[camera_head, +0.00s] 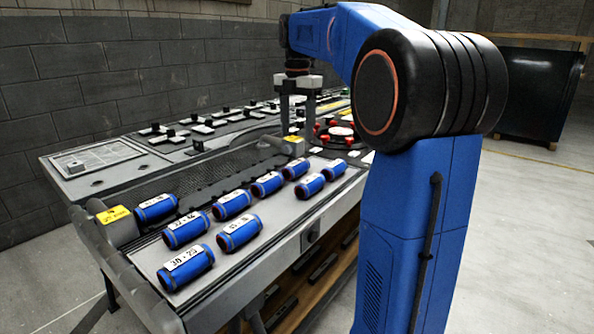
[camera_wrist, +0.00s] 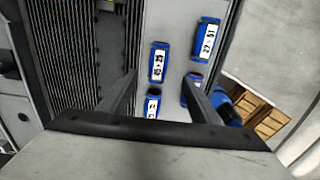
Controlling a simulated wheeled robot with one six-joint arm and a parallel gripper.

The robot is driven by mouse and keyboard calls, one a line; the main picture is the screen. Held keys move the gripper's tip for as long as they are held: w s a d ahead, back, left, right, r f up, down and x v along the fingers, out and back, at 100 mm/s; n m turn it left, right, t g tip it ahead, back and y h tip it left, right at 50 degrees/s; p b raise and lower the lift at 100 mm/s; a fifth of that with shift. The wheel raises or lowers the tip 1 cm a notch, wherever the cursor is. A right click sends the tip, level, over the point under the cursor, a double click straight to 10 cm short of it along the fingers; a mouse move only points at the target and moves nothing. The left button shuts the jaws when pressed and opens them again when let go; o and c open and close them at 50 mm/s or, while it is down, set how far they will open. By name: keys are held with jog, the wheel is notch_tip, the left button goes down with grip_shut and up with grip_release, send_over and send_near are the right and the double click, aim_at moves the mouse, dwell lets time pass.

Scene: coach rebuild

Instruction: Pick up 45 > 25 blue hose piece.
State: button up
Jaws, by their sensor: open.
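Several blue hose pieces with white labels lie on the grey bench's front strip. In the wrist view, one piece (camera_wrist: 158,63) has a label that seems to read 45 > 25, though it is blurred. In the head view the far labels are too small to read, so I cannot tell which piece it is. My gripper (camera_head: 298,122) is open and empty, above the far end of the hose pieces. In the wrist view its fingers (camera_wrist: 159,80) point down, with the seeming 45 > 25 piece lying between and just beyond the tips.
Other hose pieces lie close by, including one (camera_wrist: 207,40) up right and one (camera_wrist: 152,103) below. The nearest piece (camera_head: 187,267) in the head view appears to read 38 > 25. A ribbed dark recess (camera_wrist: 75,50) runs along the left. Open floor (camera_wrist: 285,40) lies right.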

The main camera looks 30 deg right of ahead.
aim_at(296, 162)
notch_tip(296, 162, down, 11)
jog(key=shift+w+a+r, duration=0.1)
jog(key=shift+w+r, duration=0.05)
jog(key=c, duration=1.2)
